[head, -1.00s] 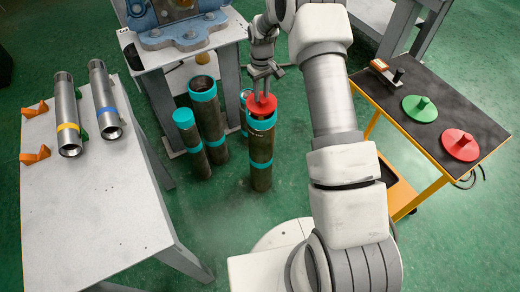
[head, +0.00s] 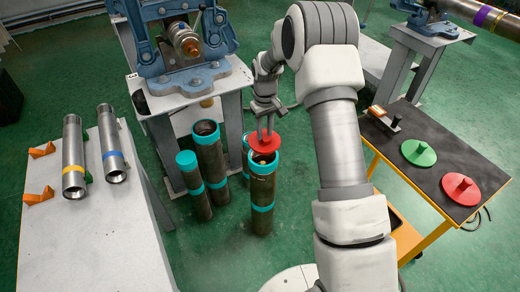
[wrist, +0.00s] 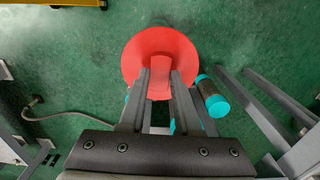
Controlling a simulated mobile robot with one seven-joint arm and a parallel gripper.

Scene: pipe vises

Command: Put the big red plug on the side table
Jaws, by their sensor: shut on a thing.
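A red plug (head: 264,142) with a round flange hangs from my gripper (head: 267,128), just above the open top of a dark pipe with teal bands (head: 262,190). In the wrist view the gripper (wrist: 160,78) is shut on the stem of this red plug (wrist: 160,45), its wide disc spreading beyond the fingers. The side table (head: 440,140) on the right has a dark top and an orange frame. A second red plug (head: 461,188) sits near its front right, next to a green plug (head: 418,152).
Other teal-banded pipes (head: 209,155) stand left of the held plug. A blue vise (head: 185,45) stands on a bench behind. A pale table (head: 110,240) at left holds two metal pipes. A small tool (head: 383,116) lies on the side table's far end.

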